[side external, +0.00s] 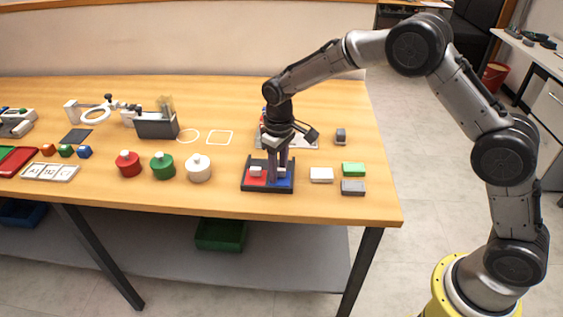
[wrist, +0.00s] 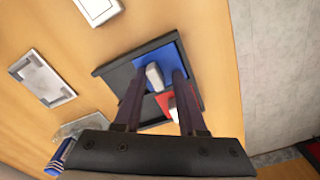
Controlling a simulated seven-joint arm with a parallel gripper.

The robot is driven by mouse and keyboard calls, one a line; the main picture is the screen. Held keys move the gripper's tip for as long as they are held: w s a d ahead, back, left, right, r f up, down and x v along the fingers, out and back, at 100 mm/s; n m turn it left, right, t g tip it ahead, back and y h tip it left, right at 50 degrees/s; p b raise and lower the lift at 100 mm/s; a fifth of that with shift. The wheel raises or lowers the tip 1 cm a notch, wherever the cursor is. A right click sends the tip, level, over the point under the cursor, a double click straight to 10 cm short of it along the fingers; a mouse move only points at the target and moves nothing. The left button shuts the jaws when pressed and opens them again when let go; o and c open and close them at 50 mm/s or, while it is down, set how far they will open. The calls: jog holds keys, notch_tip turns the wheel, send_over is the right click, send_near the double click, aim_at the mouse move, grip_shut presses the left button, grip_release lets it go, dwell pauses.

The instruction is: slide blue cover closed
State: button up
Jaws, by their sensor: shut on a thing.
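A black frame (side external: 268,190) on the table's front right part holds two covers side by side. The blue cover (side external: 283,184) is on the right and the red cover (side external: 255,180) on the left; each has a small pale handle. In the wrist view the blue cover (wrist: 172,58) and red cover (wrist: 163,101) lie in the black frame (wrist: 118,72), with dark bare parts of it beside them. My gripper (side external: 281,172) points down over the blue cover. Its fingers (wrist: 157,78) are shut on the blue cover's handle (wrist: 154,74), which shows between them.
A white block (side external: 321,174), a green block (side external: 353,169) and a grey block (side external: 353,187) lie to the right. White (side external: 198,169), green (side external: 162,166) and red (side external: 128,164) knobbed pots stand left. The table's front edge is close to the frame.

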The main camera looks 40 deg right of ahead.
jog(key=o, duration=0.9)
jog(key=shift+s+f, duration=0.45)
jog(key=shift+f, duration=0.35)
jog(key=shift+c, duration=0.2)
jog(key=shift+o, duration=0.2)
jog(key=shift+w+r, duration=0.2)
jog(key=shift+r, duration=3.65)
jog(key=shift+d, duration=0.1)
jog(key=r, duration=0.3)
jog(key=shift+w+d+r+t, duration=0.15)
jog(key=shift+w+d+t, duration=0.1)
jog(key=shift+d+t, duration=0.1)
notch_tip(320, 180, up, 7)
jog(key=t, duration=0.1)
send_over(280, 170)
jog(key=s+d, duration=0.2)
jog(key=d, duration=0.1)
jog(key=s+d+r+m+t, duration=0.1)
jog(key=s+d+r+t, duration=0.25)
jog(key=s+r, duration=0.7)
jog(key=s+d+f+m, duration=0.1)
jog(key=s+f, duration=0.3)
jog(key=s, duration=0.6)
jog(key=s+d+f+m, duration=0.1)
jog(key=s+f, duration=0.3)
jog(key=s, duration=0.6)
jog(key=shift+d+f, duration=0.15)
jog(key=shift+f, duration=0.2)
